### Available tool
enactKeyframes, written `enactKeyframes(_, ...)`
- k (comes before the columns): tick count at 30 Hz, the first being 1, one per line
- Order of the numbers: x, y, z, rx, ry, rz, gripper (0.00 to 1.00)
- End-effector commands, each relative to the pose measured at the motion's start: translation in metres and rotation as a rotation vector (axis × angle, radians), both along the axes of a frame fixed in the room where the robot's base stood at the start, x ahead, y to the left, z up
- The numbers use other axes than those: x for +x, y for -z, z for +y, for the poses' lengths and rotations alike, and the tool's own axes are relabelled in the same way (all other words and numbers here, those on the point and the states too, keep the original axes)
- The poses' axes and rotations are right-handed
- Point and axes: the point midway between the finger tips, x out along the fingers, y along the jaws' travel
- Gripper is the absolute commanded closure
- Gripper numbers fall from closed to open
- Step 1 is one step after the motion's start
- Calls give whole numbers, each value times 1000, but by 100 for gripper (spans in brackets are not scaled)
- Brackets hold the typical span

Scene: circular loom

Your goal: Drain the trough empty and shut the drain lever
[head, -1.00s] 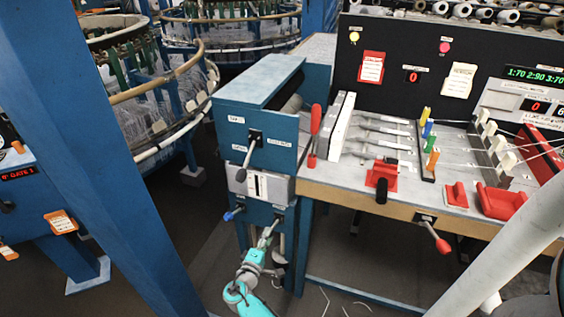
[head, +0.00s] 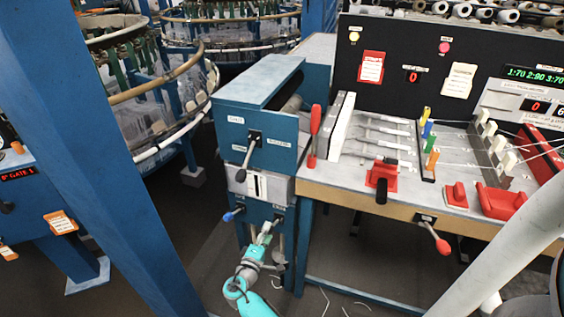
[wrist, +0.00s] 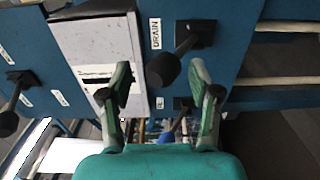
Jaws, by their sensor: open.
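The drain lever (wrist: 165,69) has a grey stem and a black knob. It sits beside a white "DRAIN" label (wrist: 155,33) in the wrist view. My gripper (wrist: 161,82) is open, with one finger on each side of the knob in that view. I cannot tell whether either finger touches it. In the head view my gripper (head: 266,232) is at the lower front of the narrow blue cabinet (head: 230,160) and partly hides the lever. A white panel (head: 263,187) is on the cabinet front above. The water inside the trough cannot be seen.
A black-knobbed lever (head: 247,160) is higher on the cabinet, and a blue-knobbed handle (head: 232,214) is at its lower left. A workbench (head: 350,180) with red fittings stands right. A blue post (head: 100,150) stands left. The floor in front is mostly clear.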

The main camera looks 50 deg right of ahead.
Motion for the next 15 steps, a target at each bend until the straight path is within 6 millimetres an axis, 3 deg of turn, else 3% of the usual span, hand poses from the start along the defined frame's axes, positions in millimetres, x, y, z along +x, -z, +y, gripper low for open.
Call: enactKeyframes(15,-21,1,60,2,-4,2,38)
